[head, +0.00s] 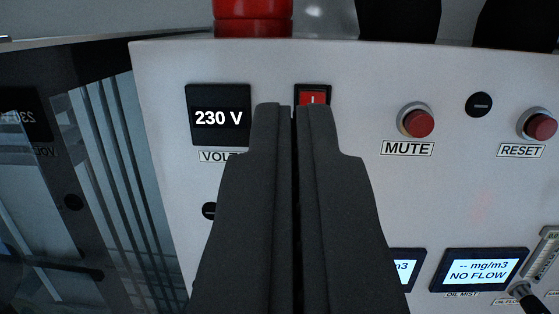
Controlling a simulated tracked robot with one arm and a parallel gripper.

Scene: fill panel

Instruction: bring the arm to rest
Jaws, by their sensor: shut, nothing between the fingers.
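My gripper (293,108) points up the middle of the head view with its two dark fingers closed together and nothing between them. Its fingertips overlap the lower part of a red rocker switch (313,95) on the white panel (350,75). I cannot tell whether the tips touch the panel. The fingers hide part of the panel below the switch and part of a label on the left.
A voltage display (218,117) reads 230 V. Red MUTE (418,123) and RESET (541,127) buttons stick out on the right. An oil mist display (479,270) reads NO FLOW. A red cylinder (253,18) stands above the panel. A glossy reflective surface (75,190) lies left.

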